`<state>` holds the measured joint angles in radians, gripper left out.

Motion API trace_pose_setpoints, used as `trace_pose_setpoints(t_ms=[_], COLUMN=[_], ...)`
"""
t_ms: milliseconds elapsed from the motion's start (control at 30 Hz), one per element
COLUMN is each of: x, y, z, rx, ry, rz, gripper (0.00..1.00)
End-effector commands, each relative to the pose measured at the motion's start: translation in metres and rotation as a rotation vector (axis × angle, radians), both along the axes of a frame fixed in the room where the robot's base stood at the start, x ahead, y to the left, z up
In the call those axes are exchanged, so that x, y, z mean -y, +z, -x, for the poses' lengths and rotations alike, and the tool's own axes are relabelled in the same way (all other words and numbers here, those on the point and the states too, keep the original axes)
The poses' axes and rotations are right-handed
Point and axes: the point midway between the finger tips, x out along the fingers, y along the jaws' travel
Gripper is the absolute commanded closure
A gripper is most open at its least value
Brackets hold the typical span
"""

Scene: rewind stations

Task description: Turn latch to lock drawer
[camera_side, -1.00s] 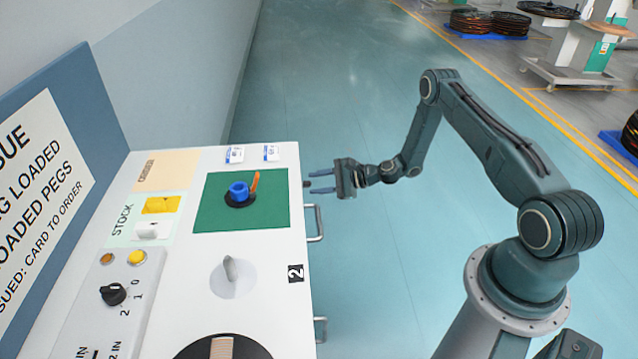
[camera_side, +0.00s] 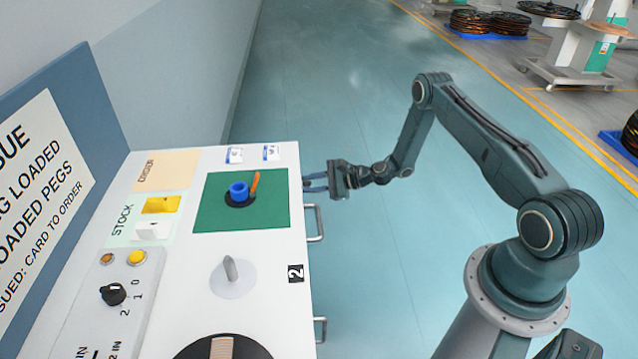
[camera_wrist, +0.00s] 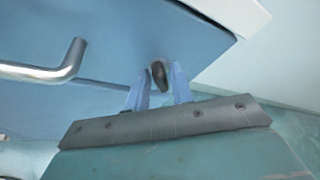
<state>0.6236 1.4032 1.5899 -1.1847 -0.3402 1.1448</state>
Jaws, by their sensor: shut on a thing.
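The latch (camera_wrist: 158,72) is a small dark knob on the blue front of the cabinet, in the upper middle of the wrist view. My gripper (camera_wrist: 160,88) is shut on it, with one blue finger on each side. In the side view my gripper (camera_side: 315,183) reaches the cabinet's right edge from the right, and the fingers mostly hide the latch there. The drawer's metal bar handle (camera_wrist: 45,72) is left of the latch in the wrist view. It also shows in the side view (camera_side: 320,222). I cannot tell how far the latch is turned.
The white cabinet top (camera_side: 275,250) carries a green mat (camera_side: 215,215) with a blue spool (camera_side: 238,190) and an orange-handled tool (camera_side: 255,180).

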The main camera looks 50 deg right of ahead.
Motion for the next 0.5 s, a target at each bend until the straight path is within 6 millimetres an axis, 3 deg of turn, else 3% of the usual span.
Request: trace_pose_setpoints(t_ms=[500], x=[-0.0017], y=[-0.0023], z=[0.0015], rx=[0.154], ry=[0.000], rz=[0.152], gripper=[0.99])
